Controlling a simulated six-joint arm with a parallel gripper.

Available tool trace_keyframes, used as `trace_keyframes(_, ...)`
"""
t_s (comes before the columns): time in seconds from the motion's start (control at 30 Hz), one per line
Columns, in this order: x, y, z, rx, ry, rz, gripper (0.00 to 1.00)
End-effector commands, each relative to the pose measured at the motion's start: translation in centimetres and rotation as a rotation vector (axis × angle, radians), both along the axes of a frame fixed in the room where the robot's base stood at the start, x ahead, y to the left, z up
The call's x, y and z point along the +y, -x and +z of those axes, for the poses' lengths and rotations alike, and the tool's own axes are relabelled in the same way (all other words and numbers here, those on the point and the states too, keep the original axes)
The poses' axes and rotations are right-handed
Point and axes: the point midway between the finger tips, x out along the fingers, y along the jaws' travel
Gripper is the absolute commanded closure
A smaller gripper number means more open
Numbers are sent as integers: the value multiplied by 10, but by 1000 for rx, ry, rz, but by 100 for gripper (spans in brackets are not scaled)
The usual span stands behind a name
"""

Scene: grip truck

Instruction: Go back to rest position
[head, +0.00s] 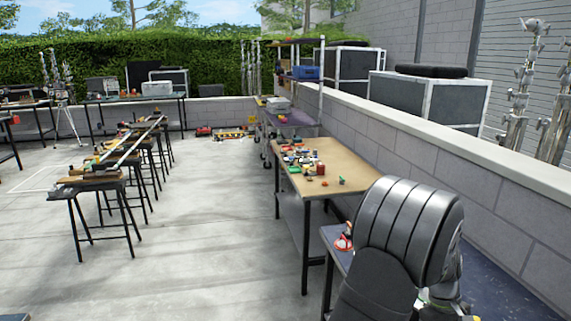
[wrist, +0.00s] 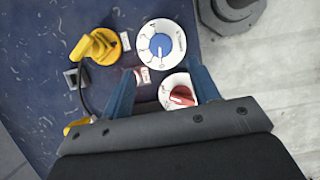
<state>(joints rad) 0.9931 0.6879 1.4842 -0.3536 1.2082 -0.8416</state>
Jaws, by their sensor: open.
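My gripper (wrist: 164,76) shows in the wrist view with its two blue fingers apart. It is open, with nothing held between the fingers. A white dial with a red knob (wrist: 181,96) lies below, partly behind the right finger. A white dial with a blue knob (wrist: 160,46) lies just beyond the fingertips. I cannot tell how high the fingers are above them. In the head view my dark arm fills the lower right and my gripper's fingers are hidden.
A yellow knob (wrist: 97,46) and a small grey block (wrist: 76,78) sit on the dark blue surface (wrist: 40,30). In the head view, a wooden-topped table (head: 345,160) with several small items stands beyond the arm, beside a block wall (head: 420,160).

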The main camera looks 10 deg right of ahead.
Motion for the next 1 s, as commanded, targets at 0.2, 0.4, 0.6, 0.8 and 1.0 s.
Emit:
trace_keyframes(0.2, 0, 18, -42, 3, -4, -1, 45)
trace_keyframes(0.4, 0, 34, -79, 2, -5, -2, 45)
trace_keyframes(0.6, -3, 32, -76, 0, -1, -260, 45)
trace_keyframes(0.8, -4, 32, -75, 0, -1, -506, 45)
trace_keyframes(1.0, -5, 33, -75, 1, -2, -746, 45)
